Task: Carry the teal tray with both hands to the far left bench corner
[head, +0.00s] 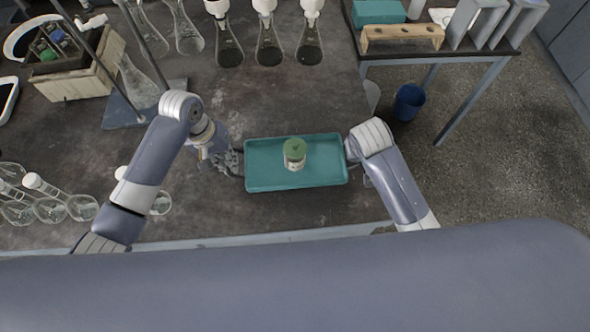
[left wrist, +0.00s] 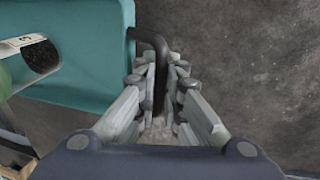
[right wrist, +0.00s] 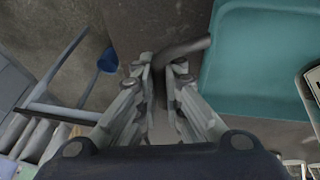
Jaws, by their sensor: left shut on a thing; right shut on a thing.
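The teal tray (head: 265,177) is at the right part of the dark bench in the head view, with a green-lidded jar (head: 295,155) standing on it. My left gripper (head: 235,163) is at the tray's left end; in the left wrist view its fingers (left wrist: 160,85) are shut on a dark bent handle of the tray (left wrist: 85,85). My right gripper (head: 350,152) is at the right end. In the right wrist view its fingers (right wrist: 163,85) are shut on the other dark handle, beside the tray (right wrist: 245,70). I cannot tell whether the tray touches the bench.
Several flasks stand along the back of the bench (head: 310,100). A wooden crate (head: 75,75) and a stand with a blue-grey base (head: 118,117) are at the left. Round flasks (head: 50,208) sit front left. A side table (head: 430,57) and blue bin (head: 408,102) are right.

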